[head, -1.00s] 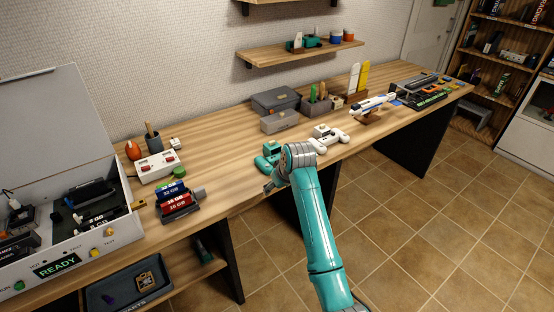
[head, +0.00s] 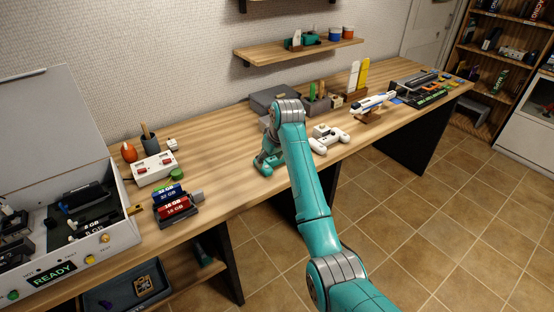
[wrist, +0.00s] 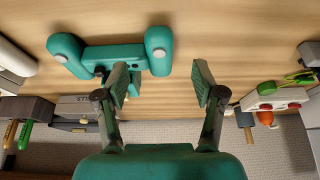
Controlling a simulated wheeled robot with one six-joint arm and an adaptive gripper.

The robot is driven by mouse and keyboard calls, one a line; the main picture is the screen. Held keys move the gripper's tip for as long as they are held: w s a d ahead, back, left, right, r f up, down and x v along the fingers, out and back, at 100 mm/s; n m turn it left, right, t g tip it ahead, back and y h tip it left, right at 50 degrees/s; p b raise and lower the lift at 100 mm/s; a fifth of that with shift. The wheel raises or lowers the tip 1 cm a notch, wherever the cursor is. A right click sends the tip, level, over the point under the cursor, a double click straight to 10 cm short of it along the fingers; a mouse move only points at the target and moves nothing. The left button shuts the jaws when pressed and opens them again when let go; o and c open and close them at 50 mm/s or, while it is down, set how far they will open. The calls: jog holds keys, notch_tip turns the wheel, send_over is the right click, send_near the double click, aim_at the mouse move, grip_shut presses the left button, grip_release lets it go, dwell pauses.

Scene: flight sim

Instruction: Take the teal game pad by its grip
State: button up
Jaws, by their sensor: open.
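The teal game pad (wrist: 112,52) lies on the wooden bench, in the upper part of the wrist view, with a rounded grip at each end. In the head view the teal game pad (head: 265,163) is partly hidden by my arm. My gripper (wrist: 160,75) is open and empty, with its fingers spread. In the wrist view one finger overlaps the pad's middle, and the pad's right-hand grip shows ahead, between the two fingertips. I cannot tell the height of the fingertips above the pad.
A white game pad (head: 325,140) lies to the right of the teal one. A grey storage box (head: 272,98) stands behind. Memory sticks in a holder (head: 178,203) and a white box with red buttons (head: 155,168) stand to the left. Bare wood lies between them and the pad.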

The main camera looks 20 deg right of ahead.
aim_at(268, 168)
jog(key=x, duration=0.2)
jog(key=s+x, duration=0.1)
jog(key=x, duration=0.1)
jog(key=shift+w+d+f, duration=0.15)
jog(key=shift+f, duration=0.25)
jog(key=shift+w+f, duration=0.25)
jog(key=shift+f, duration=0.3)
grip_shut()
